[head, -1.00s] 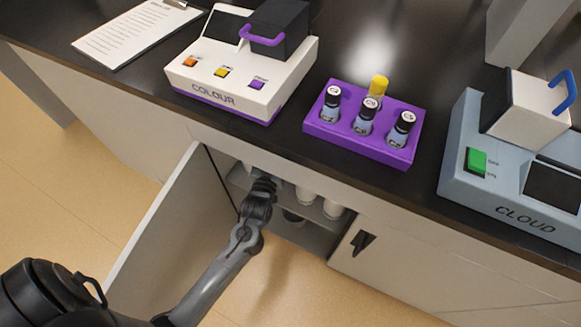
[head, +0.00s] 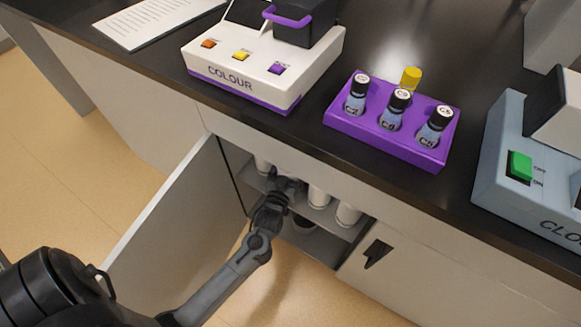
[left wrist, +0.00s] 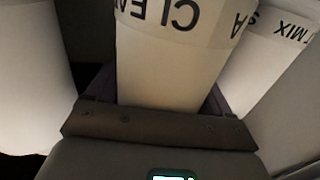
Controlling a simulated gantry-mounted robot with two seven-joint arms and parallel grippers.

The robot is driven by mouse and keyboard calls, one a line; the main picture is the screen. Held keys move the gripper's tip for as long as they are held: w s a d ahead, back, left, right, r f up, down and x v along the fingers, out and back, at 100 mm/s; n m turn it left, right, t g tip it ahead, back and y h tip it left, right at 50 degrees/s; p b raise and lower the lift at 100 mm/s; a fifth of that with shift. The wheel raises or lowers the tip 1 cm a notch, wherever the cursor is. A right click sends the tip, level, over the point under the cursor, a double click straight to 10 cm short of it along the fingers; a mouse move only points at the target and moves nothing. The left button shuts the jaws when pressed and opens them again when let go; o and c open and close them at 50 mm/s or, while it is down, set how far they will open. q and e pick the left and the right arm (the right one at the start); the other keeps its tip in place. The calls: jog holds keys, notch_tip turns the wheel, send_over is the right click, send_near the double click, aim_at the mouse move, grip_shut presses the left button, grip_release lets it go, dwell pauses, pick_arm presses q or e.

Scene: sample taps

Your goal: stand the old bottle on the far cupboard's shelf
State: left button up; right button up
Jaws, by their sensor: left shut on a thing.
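My left gripper (head: 288,184) is inside the open cupboard under the counter, at the shelf (head: 325,218). In the left wrist view the gripper (left wrist: 160,108) is shut on a white bottle (left wrist: 170,72) whose lettering begins "CLEA" and appears upside down. In the head view my gripper hides most of the held bottle. Whether it is the old bottle, I cannot tell. White bottles stand to the right of the gripper (head: 318,196) and (head: 348,214), and another white one (head: 262,166) to its left. My right gripper is not in view.
The cupboard door (head: 175,225) is swung open to the left of my arm. A closed door with a dark handle (head: 377,254) is at right. Above, the counter holds the COLOUR machine (head: 250,75), a purple vial rack (head: 390,141) and the CLOUD machine (head: 505,195).

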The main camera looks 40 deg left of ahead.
pick_arm(q)
jog(key=o, duration=1.2)
jog(key=shift+f, duration=0.15)
